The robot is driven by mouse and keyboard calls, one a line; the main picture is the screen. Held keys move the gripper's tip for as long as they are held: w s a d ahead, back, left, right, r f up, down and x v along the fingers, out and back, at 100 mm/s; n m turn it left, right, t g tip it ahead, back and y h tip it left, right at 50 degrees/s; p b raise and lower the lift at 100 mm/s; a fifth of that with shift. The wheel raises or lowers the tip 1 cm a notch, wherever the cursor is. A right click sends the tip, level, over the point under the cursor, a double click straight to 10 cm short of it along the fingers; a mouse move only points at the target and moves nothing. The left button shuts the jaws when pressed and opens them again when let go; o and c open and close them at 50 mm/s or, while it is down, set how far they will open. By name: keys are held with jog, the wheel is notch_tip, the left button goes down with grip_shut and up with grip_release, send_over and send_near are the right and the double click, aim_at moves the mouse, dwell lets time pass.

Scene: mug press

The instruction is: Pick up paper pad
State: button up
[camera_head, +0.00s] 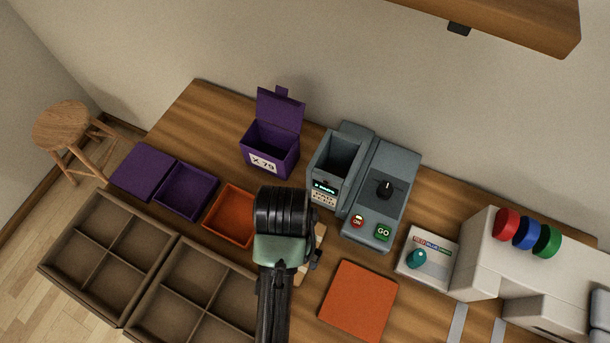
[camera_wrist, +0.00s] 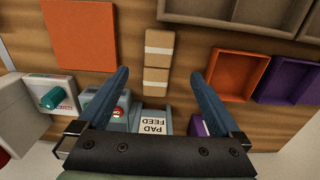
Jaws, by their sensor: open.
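Two small tan pads with white bands lie end to end on the wooden table in the wrist view, one farther up (camera_wrist: 159,40) and one lower (camera_wrist: 156,76). They look like the paper pads. My gripper (camera_wrist: 160,73) is open, with one blue finger on each side of the lower pad in the picture. I cannot tell how high the fingers are above the table. In the head view my gripper (camera_head: 313,260) and arm hide most of the pads; only a tan edge (camera_head: 320,232) shows beside them.
A grey machine (camera_head: 375,190) with a slot labelled PAD FEED (camera_wrist: 154,122) stands close by. An orange tray (camera_head: 231,215), an orange square (camera_head: 358,298), a purple box (camera_head: 270,148), a purple tray (camera_head: 187,190) and divided brown trays (camera_head: 95,255) surround the pads.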

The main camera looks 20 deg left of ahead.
jog(key=f, duration=0.6)
jog(key=shift+s+f, duration=0.2)
jog(key=shift+f, duration=0.1)
jog(key=shift+w+d+f, duration=0.1)
jog(key=shift+w+f, duration=0.05)
jog(key=shift+f, duration=1.4)
jog(key=shift+w+f, duration=0.1)
jog(key=shift+f, duration=1.45)
jog(key=c, duration=1.2)
